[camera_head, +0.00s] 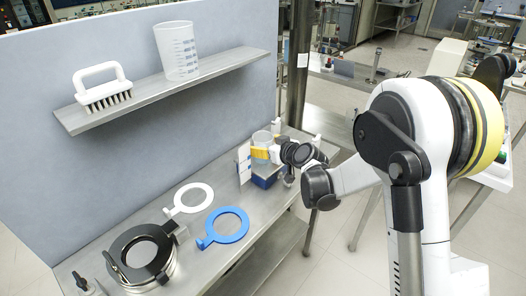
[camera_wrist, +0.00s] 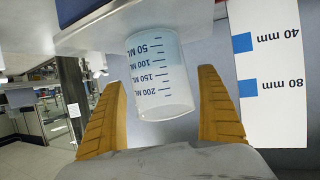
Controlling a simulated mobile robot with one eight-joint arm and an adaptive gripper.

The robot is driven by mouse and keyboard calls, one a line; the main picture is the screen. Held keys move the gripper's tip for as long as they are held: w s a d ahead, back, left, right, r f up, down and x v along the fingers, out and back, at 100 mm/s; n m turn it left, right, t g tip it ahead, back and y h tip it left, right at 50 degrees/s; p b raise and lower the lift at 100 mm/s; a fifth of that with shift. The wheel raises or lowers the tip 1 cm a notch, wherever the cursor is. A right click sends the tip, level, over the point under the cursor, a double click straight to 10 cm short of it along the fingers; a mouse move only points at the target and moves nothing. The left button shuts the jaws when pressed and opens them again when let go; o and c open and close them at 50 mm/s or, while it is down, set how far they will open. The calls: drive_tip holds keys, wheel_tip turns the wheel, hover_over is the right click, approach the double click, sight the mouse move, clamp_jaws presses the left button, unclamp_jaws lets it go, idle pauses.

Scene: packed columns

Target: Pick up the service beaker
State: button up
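A clear beaker (camera_head: 262,137) stands at the far end of the steel bench, partly hidden behind my gripper. In the wrist view the clear beaker (camera_wrist: 160,75), with dark mL marks, sits between my two yellow fingers. My gripper (camera_wrist: 163,115) is open, with a finger on each side of the beaker. A gap shows at the right finger; contact at the left is unclear. In the head view my gripper (camera_head: 260,153) is level with the beaker. A larger white graduated beaker (camera_head: 177,52) stands on the wall shelf. The frames do not label either as the service beaker.
A white scale card (camera_wrist: 264,70) stands right beside the beaker. A blue block (camera_head: 266,180) is below my gripper. A white ring (camera_head: 190,198), a blue ring (camera_head: 225,228) and a round metal device (camera_head: 140,256) lie nearer. A brush (camera_head: 103,90) is on the shelf (camera_head: 150,94).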

drive_tip(key=c, duration=1.3)
drive_tip(key=shift+r, duration=0.1)
